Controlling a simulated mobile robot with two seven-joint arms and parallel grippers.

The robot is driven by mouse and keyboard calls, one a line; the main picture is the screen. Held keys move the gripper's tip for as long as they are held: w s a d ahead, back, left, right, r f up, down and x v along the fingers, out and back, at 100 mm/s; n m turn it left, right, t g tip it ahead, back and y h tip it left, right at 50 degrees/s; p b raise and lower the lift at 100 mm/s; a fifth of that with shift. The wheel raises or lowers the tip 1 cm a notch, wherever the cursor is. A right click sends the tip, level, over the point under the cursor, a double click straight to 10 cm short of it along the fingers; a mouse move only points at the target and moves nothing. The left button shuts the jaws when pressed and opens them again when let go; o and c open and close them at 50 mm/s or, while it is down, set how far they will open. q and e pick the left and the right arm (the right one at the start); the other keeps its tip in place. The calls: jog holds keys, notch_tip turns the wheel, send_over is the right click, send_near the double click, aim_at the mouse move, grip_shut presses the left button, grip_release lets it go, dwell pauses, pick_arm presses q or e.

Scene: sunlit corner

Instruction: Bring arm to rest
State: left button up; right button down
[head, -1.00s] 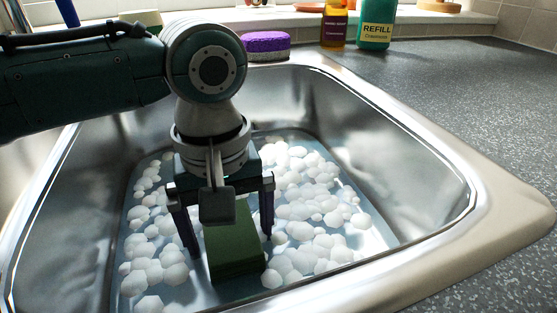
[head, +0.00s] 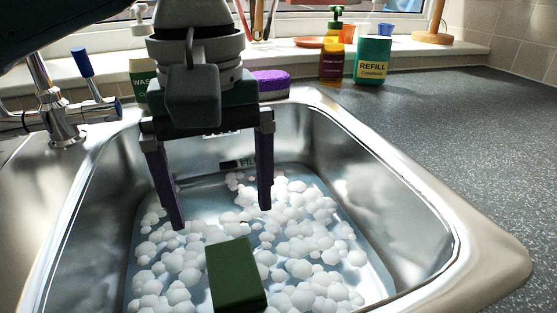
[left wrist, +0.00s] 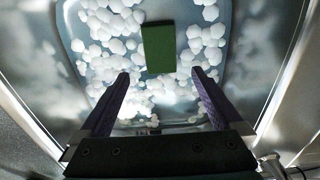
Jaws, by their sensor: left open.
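My left gripper (head: 222,218) is open and empty, with its two dark purple fingers wide apart and pointing down above the sink (head: 405,225). A green block (head: 236,275) lies in the sink among white foam balls, below and nearer than the fingers in the head view. In the left wrist view my left gripper (left wrist: 160,85) shows both fingers apart, and the green block (left wrist: 159,48) lies beyond the fingertips, not between them. My right gripper is not in view.
A tap (head: 60,115) with a blue-tipped lever stands at the left. A purple sponge (head: 271,83), an amber pump bottle (head: 332,62) and a green refill bottle (head: 372,60) stand behind the sink. The grey counter (head: 430,110) at the right is clear.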

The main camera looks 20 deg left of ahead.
pick_arm(q)
jog(key=s+d+r+m+t+h+p, duration=0.1)
jog(key=s+d+r+m+h+p, duration=0.2)
jog(key=s+d+r+m+p, duration=0.45)
jog(key=s+a+r+m+t+y+p, duration=0.1)
jog(key=s+a+r+t+y+p, duration=0.3)
jog(key=s+a+p, duration=0.75)
notch_tip(320, 180, up, 38)
jog(key=w+g+h+p, duration=0.1)
jog(key=p, duration=3.7)
jog(key=shift+w+a+r, duration=0.15)
jog(key=shift+w+a, duration=0.2)
jog(key=shift+a, duration=0.1)
